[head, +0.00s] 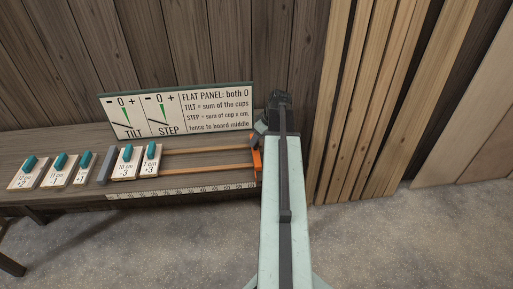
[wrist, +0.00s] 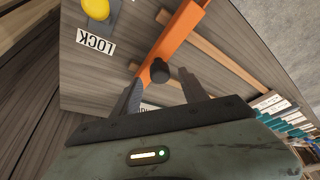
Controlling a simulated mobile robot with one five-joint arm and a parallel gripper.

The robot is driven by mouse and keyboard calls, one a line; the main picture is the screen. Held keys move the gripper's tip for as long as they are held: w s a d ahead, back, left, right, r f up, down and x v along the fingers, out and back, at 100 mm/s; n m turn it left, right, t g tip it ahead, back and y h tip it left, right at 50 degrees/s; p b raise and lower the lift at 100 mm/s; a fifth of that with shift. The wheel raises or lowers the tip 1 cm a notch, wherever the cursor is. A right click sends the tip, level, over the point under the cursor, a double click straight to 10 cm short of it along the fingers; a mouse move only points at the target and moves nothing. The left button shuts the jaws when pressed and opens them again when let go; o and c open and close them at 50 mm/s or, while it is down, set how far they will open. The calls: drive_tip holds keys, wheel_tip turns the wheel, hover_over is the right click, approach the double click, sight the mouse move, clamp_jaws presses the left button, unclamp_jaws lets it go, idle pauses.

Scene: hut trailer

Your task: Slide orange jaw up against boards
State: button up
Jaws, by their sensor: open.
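The orange jaw (head: 257,163) stands at the right end of two wooden rails (head: 200,151) on the bench. In the wrist view the orange jaw (wrist: 180,35) runs diagonally, with a dark round knob (wrist: 160,72) on it. My gripper (wrist: 160,88) is open, its fingertips on either side of the knob; I cannot tell whether they touch it. In the head view my arm mostly hides the gripper. Two boards with teal knobs, the left one (head: 126,166) and the right one (head: 150,166), sit by the grey jaw (head: 104,168). A wide gap separates them from the orange jaw.
Several loose boards (head: 55,178) lie left of the grey jaw. A sign panel (head: 178,109) with two dials stands behind the rails. A scale (head: 190,189) runs along the front edge. In the wrist view a yellow button (wrist: 97,9) sits beside a LOCK label (wrist: 95,42).

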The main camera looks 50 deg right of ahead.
sight(255, 147)
drive_tip(key=b+x, duration=0.1)
drive_tip(key=x, duration=0.1)
drive_tip(key=shift+w+f, duration=0.1)
drive_tip(key=shift+f, duration=0.3)
drive_tip(key=shift+r, duration=0.15)
drive_tip(key=shift+c, duration=0.2)
clamp_jaws()
idle(0.7)
